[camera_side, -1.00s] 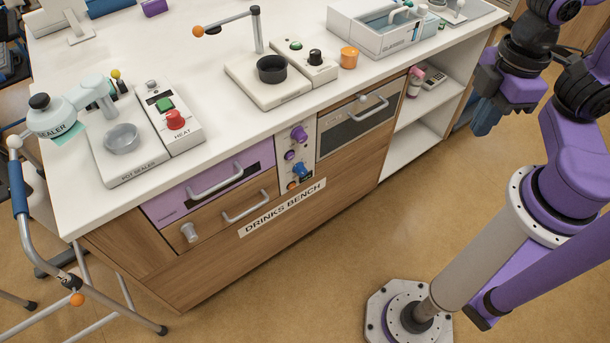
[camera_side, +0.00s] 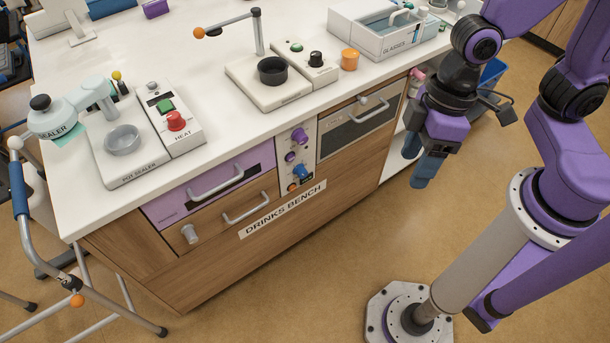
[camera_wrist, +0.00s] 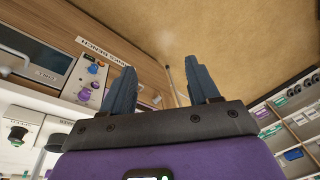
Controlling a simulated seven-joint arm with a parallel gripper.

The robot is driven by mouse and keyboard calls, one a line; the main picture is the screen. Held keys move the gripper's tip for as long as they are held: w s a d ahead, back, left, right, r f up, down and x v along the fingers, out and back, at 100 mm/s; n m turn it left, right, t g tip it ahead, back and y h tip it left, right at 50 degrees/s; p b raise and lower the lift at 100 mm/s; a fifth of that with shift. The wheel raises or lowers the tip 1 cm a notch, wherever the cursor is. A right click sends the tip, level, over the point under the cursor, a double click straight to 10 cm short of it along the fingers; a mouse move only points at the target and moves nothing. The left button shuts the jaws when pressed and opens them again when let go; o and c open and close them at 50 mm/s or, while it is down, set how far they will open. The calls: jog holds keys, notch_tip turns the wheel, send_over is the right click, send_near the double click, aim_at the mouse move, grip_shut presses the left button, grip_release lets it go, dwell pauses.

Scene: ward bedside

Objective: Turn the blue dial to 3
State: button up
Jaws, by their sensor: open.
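The blue dial (camera_side: 300,171) sits low on a pale control panel (camera_side: 297,152) in the front of the drinks bench, below two purple knobs (camera_side: 299,134). It also shows in the wrist view (camera_wrist: 93,69), upper left. Its pointer and numbers are too small to read. My gripper (camera_side: 420,168) is in front of the bench's right end, well to the right of the dial and apart from it. In the wrist view its two blue-grey fingers (camera_wrist: 160,88) stand apart with nothing between them. It is open and empty.
An orange knob (camera_side: 292,187) sits just below the dial. Drawer handles (camera_side: 216,180) stick out at left, and an oven handle (camera_side: 370,109) at right. A walking frame (camera_side: 80,285) stands at lower left.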

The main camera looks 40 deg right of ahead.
jog(key=w+a+f+m+t+y, duration=0.15)
jog(key=w+a+f+m, duration=0.35)
jog(key=a+f, duration=0.65)
jog(key=m+t+h, duration=0.4)
jog(key=t+h, duration=0.1)
jog(key=t, duration=0.8)
send_near(304, 175)
jog(key=shift+g, duration=0.25)
jog(key=x, duration=0.9)
jog(key=shift+w+r, duration=0.15)
jog(key=shift+w, duration=0.1)
jog(key=c, duration=1)
